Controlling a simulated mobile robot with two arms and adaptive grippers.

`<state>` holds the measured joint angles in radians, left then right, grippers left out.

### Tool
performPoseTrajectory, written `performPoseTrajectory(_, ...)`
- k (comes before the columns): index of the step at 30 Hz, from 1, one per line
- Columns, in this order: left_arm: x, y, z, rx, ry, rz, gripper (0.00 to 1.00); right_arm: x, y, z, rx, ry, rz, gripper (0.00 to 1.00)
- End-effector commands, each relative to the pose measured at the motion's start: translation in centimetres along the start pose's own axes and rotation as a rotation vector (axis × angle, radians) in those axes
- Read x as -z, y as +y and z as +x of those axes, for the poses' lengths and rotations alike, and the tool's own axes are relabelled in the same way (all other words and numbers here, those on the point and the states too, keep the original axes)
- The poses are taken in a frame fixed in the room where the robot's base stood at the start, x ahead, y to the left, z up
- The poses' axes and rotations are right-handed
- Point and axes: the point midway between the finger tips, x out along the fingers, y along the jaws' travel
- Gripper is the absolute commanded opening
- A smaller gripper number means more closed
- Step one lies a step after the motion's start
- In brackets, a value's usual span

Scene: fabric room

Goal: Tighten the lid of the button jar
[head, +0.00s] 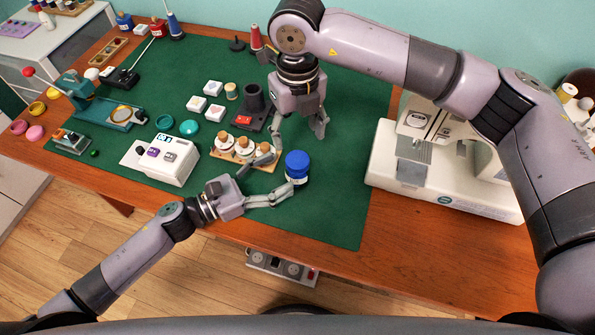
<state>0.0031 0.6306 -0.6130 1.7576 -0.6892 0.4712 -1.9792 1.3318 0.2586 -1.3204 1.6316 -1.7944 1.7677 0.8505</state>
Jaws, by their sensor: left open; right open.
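The button jar (296,178) stands upright on the green mat near its front edge. It has a blue lid (297,159) on top, and the jar body below is partly covered by my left gripper. My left gripper (284,182) is open, its fingers reaching from the left to the side of the jar. I cannot tell whether they touch it. My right gripper (301,137) is open and empty, pointing down behind the jar and above the mat, apart from the lid.
A wooden rack (262,164) with several cork-topped jars stands just left of the button jar. A white device (160,158) with buttons is farther left. A sewing machine (440,170) stands at the right. The mat (340,215) is clear to the front right.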

Motion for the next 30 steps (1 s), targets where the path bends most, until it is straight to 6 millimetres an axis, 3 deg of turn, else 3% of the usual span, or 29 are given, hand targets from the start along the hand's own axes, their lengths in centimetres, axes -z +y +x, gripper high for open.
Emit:
performPoseTrajectory(6,-0.1,0.0,3.9,0.001,-0.003,0.000,0.70,0.0,0.0,0.0,0.000,0.000,0.000,0.59)
performPoseTrajectory(12,0.0,0.0,5.6,0.001,-0.001,-0.001,0.70,0.0,0.0,0.0,0.000,0.000,0.000,0.59)
performPoseTrajectory(23,0.0,0.0,6.0,0.000,0.000,0.000,0.70,0.0,0.0,0.0,0.000,0.000,0.000,0.59)
performPoseTrajectory(30,0.0,0.0,5.9,0.000,0.000,-0.001,0.54,0.0,0.0,0.0,0.000,0.000,0.000,0.59)
